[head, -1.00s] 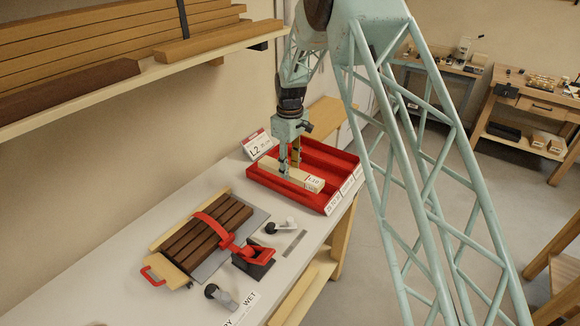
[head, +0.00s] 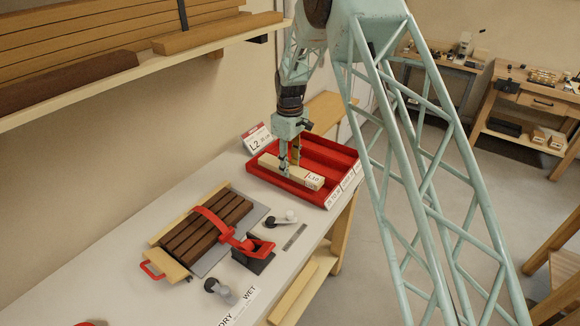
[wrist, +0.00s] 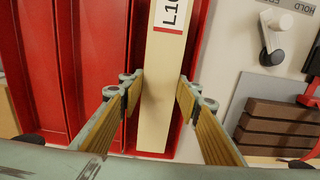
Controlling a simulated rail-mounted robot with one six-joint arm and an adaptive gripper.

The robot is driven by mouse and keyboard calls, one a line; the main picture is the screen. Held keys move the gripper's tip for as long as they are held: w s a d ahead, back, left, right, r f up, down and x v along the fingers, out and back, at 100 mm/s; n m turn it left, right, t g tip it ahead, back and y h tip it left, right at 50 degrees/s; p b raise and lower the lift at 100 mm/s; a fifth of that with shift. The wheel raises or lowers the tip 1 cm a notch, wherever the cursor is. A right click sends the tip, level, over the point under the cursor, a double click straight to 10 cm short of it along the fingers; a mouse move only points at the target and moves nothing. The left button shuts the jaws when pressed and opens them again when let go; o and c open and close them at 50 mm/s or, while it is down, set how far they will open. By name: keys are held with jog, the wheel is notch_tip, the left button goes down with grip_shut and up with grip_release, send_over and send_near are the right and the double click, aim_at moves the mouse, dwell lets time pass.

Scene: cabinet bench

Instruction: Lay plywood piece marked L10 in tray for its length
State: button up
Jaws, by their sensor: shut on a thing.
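The pale plywood piece (head: 285,171) has a white label reading L10 at its right end. It lies lengthwise at the red tray's (head: 264,176) near-left compartment, close to that side's wall. I cannot tell whether it rests on the tray floor. My gripper (head: 289,168) points down and is shut on the piece near its middle. In the wrist view the piece (wrist: 162,80) runs between my two fingers (wrist: 160,100), and its label shows at the top edge. The red dividers (wrist: 115,50) stand to its left.
A sign reading L2 (head: 257,139) stands behind the tray. A shelf of boards (head: 110,85) overhangs the upper left. The tray's other compartments look empty.

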jog(key=shift+f+b, duration=0.3)
jog(key=shift+f, duration=0.3)
dwell(0.7)
jog(key=o, duration=1)
jog(key=shift+r, duration=0.15)
jog(key=shift+c, duration=0.7)
jog(key=shift+r+p, duration=1.9)
jog(key=shift+r, duration=3)
